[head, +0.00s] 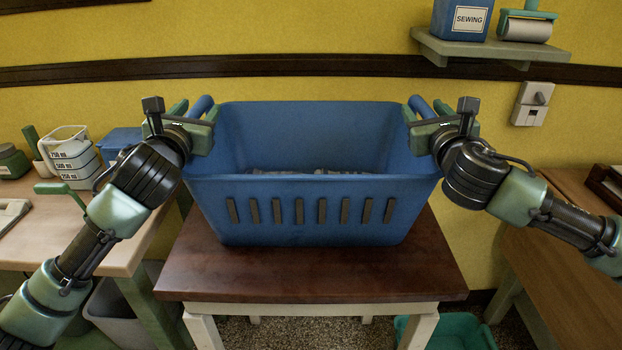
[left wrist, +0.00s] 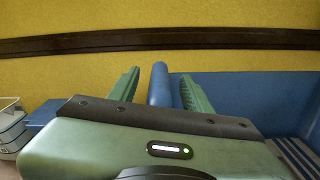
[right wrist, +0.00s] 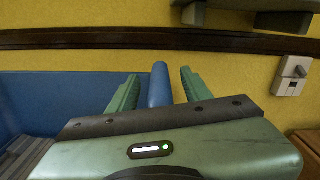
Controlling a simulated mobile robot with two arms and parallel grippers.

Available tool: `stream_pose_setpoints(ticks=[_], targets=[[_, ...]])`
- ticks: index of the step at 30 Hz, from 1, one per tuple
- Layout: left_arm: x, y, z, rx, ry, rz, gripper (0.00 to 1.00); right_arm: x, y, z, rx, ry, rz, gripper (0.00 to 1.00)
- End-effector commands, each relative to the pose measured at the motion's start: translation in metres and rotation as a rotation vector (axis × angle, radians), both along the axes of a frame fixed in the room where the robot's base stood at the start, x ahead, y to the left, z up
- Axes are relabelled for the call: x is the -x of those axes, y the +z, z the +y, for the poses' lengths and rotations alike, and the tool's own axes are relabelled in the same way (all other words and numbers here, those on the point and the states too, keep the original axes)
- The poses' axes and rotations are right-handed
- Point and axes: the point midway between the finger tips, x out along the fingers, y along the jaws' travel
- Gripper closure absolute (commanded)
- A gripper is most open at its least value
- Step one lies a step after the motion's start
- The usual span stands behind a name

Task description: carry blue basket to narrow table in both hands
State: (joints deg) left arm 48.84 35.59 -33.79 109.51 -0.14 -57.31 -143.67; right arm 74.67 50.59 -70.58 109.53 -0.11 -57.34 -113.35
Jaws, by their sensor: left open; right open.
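The blue basket (head: 310,207) stands upright on the narrow table (head: 310,275), which has a dark brown top and pale legs. Some grey contents show low inside the basket. My left gripper (head: 194,112) is open at the basket's left handle; in the left wrist view the blue handle bar (left wrist: 160,84) lies between its green fingers with gaps beside it. My right gripper (head: 421,112) is open at the right handle; in the right wrist view that handle bar (right wrist: 160,86) lies between its fingers, also with gaps.
A brown table (head: 560,270) stands at right. A shelf (head: 480,48) with a sewing box (head: 463,18) hangs at upper right. A teal bin (head: 460,332) sits on the floor.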

Motion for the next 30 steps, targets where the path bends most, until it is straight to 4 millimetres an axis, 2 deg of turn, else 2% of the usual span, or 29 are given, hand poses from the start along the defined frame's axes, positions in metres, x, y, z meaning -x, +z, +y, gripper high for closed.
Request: stream_pose_setpoints(ticks=[4,13,14,18,19,30], targets=[[-0.0085,0.0004,-0.0004,0.000,-0.001,-0.001,0.51,-0.0086,-0.0001,0.0003,0.000,0.000,0.000,0.51],[-0.0099,0.0001,-0.0002,-0.001,-0.001,-0.001,0.51,-0.0099,0.0000,0.0002,0.000,0.001,0.000,0.51],[-0.0099,0.0001,-0.0002,-0.001,-0.001,-0.001,0.56,-0.0099,0.0000,0.0002,0.000,0.001,0.000,0.56],[-0.0098,0.0001,-0.0002,-0.001,-0.001,-0.001,0.95,-0.0098,0.0000,0.0001,0.000,0.000,0.000,0.95],[-0.0098,0.0000,-0.0002,-0.001,-0.001,-0.001,1.00,-0.0098,0.0000,0.0000,0.000,0.000,0.000,1.00],[-0.0097,-0.0002,-0.0002,-0.001,-0.001,0.000,1.00,-0.0098,-0.0002,-0.0002,0.001,0.000,0.000,1.00]])
